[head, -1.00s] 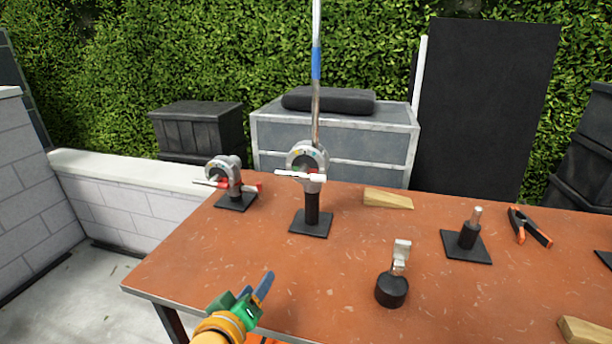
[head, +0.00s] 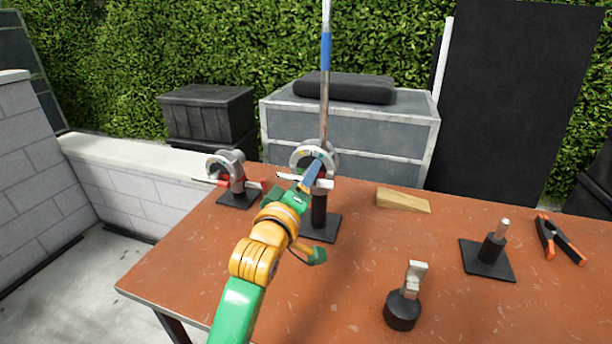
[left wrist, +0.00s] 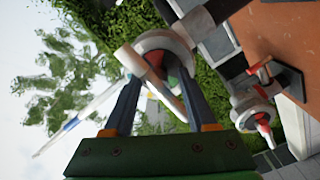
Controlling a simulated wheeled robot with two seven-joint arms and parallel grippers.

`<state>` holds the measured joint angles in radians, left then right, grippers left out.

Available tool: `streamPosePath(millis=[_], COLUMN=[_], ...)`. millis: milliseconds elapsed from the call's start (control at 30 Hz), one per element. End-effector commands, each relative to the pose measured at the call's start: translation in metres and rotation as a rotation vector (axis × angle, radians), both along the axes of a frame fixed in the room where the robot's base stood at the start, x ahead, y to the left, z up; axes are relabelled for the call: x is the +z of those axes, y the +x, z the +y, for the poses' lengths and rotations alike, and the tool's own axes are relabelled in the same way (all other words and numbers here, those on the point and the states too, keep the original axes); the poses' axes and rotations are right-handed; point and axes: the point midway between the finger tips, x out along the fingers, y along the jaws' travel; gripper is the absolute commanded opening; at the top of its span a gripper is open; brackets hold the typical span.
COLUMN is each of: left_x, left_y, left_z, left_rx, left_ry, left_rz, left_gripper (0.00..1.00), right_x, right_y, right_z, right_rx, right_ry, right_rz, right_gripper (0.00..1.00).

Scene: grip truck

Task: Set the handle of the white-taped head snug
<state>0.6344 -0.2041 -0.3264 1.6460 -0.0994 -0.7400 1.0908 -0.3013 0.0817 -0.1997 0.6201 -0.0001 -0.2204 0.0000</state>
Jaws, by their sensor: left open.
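The white-taped head (head: 331,158) is a grey round grip head on a black post in the middle of the table, with a long rod rising from it. Its white-taped handle (head: 289,176) points left and is partly hidden by my left gripper (head: 312,174). The gripper is open, its blue fingers at the front of the head. In the left wrist view, the handle (left wrist: 131,62) slants across the space between the two fingers (left wrist: 158,98); I cannot tell whether they touch it. My right gripper is out of view.
A similar head with red tape (head: 232,164) stands close on the left. A wooden wedge (head: 403,201), a bare pin stand (head: 489,256), an orange-tipped clamp (head: 560,240) and a black round base with a grey bracket (head: 402,310) lie to the right. The front left of the table is clear.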

Motion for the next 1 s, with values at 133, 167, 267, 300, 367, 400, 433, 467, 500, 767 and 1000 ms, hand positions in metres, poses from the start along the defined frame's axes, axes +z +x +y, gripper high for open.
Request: streamPosePath(millis=[133, 167, 267, 300, 367, 400, 433, 467, 500, 767, 1000], left_x=[0.0, 0.0, 0.0, -0.001, 0.0, 0.0, 0.0, 0.0, 0.0, 0.0, 0.001], left_y=[0.001, 0.001, 0.001, 0.001, 0.001, 0.001, 0.001, 0.001, 0.001, 0.001, 0.001], left_z=[0.0, 0.0, 0.0, 0.0, 0.0, 0.0, 0.0, 0.0, 0.0, 0.0, 0.0], left_rx=[0.0, 0.0, 0.001, 0.001, 0.001, 0.001, 0.001, 0.001, 0.001, 0.0, 0.0], left_ry=[0.0, 0.0, 0.0, 0.0, 0.0, 0.0, 0.0, 0.0, 0.0, 0.013, 0.113], left_rz=[0.0, 0.0, 0.001, 0.001, 0.001, 0.001, 0.001, 0.001, 0.001, -0.002, -0.033], left_gripper=[0.57, 0.57, 0.52, 0.41, 0.25, 0.14, 0.06, 0.0, 0.0, 0.0, 0.0], right_x=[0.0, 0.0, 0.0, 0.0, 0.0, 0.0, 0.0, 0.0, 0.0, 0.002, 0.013], right_y=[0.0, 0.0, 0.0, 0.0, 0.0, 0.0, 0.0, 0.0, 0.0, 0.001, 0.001], right_z=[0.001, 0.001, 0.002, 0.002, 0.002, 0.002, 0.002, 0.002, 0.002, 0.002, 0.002], right_rx=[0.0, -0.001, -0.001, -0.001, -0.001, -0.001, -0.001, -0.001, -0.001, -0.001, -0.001], right_ry=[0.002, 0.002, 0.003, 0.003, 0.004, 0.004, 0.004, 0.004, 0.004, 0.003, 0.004], right_rz=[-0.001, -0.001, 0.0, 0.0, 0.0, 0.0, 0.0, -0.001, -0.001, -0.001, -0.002], right_gripper=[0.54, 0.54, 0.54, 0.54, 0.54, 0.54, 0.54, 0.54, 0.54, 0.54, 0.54])
